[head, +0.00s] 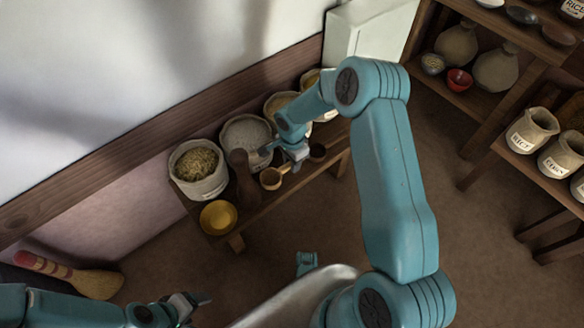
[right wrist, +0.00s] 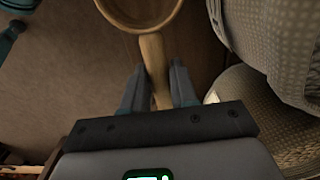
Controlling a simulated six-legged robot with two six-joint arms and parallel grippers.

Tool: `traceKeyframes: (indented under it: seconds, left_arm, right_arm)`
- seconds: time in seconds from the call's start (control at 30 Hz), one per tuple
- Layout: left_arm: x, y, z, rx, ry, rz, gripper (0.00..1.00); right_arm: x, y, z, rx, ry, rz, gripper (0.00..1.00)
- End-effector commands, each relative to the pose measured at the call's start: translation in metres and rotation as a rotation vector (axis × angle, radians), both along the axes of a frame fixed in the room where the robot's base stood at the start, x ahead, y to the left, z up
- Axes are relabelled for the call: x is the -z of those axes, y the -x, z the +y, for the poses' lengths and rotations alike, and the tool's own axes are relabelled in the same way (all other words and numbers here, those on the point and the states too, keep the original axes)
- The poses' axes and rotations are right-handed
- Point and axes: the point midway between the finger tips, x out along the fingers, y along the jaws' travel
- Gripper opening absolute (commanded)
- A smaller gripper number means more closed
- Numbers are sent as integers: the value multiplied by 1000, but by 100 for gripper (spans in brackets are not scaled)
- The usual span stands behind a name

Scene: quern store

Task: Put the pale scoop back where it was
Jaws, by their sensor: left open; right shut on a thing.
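The pale wooden scoop (head: 270,179) is at the front edge of the low bench (head: 262,205) in the head view. My right gripper (head: 297,155) is shut on its handle. In the right wrist view the scoop's handle (right wrist: 153,62) runs between the two fingers of my right gripper (right wrist: 156,88), and its round bowl is cut off by the top edge. I cannot tell whether the scoop touches the bench. My left gripper (head: 190,302) is open and empty at the lower left, away from the bench.
Several open sacks stand along the wall, including a grain sack (head: 200,168) and a grey-filled sack (head: 245,138).

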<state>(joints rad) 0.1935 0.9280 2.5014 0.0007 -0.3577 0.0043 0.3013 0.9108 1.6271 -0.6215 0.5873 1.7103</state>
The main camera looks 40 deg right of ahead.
Motion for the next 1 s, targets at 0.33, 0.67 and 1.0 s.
traceKeyframes:
  seconds: [0.33,0.67,1.0]
  left_arm:
    - [9,-2,2,-9,-2,-3,72]
    - [12,-3,2,-10,-2,-5,72]
    - [5,-2,2,-7,-2,-2,72]
  right_arm:
    - [28,0,0,1,0,0,0]
    - [31,0,0,0,0,1,53]
    - [24,0,0,0,0,1,53]
